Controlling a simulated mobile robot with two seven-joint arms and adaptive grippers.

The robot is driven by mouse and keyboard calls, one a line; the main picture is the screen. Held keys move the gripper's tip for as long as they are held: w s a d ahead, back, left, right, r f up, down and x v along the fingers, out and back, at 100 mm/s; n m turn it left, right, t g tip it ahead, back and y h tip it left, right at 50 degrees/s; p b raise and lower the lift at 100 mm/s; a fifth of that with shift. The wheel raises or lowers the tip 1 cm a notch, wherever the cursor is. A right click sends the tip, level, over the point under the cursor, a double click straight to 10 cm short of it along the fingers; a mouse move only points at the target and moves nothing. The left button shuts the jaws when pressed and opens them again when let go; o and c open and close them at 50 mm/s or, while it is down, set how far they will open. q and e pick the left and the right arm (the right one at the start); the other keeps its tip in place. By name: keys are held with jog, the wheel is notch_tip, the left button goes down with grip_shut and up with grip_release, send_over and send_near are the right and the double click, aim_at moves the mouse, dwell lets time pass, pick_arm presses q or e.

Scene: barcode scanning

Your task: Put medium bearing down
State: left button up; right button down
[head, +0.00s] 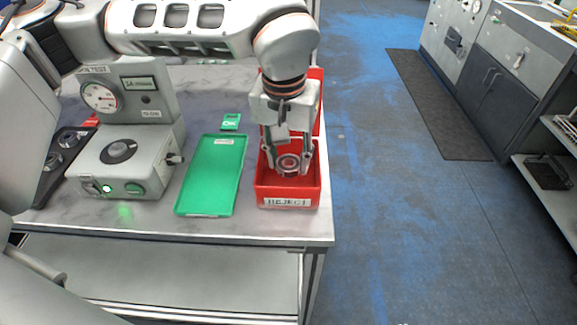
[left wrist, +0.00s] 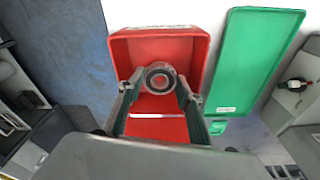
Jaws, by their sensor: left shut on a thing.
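The medium bearing (head: 289,163) is a round metal ring with a dark band. My left gripper (head: 290,168) is shut on it, with one finger on each side. The gripper points down over the red bin labelled REJECT (head: 290,203), and the bearing shows against the bin's inside. In the left wrist view the bearing (left wrist: 160,77) sits between the fingertips (left wrist: 160,80), with the red bin (left wrist: 190,42) behind it. I cannot tell whether the bearing touches the bin floor. My right gripper is not in view.
A green tray (head: 212,175) lies just left of the bin, with a small green OK sign (head: 231,121) behind it. A grey test machine with a dial (head: 101,97) stands further left. A dark tray with round parts (head: 62,150) is at the far left. The table's right edge is close to the bin.

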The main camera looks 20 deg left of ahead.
aim_at(289, 181)
pick_arm(q)
jog(key=shift+f, duration=1.35)
jog(key=shift+f, duration=0.4)
jog(key=shift+f, duration=0.2)
jog(key=o, duration=1.3)
jog(key=shift+r, duration=0.15)
jog(key=r, duration=0.4)
jog(key=s+r, duration=0.1)
jog(key=r, duration=0.8)
jog(key=shift+s+p, duration=0.2)
jog(key=shift+p, duration=0.2)
jog(key=shift+f, duration=0.1)
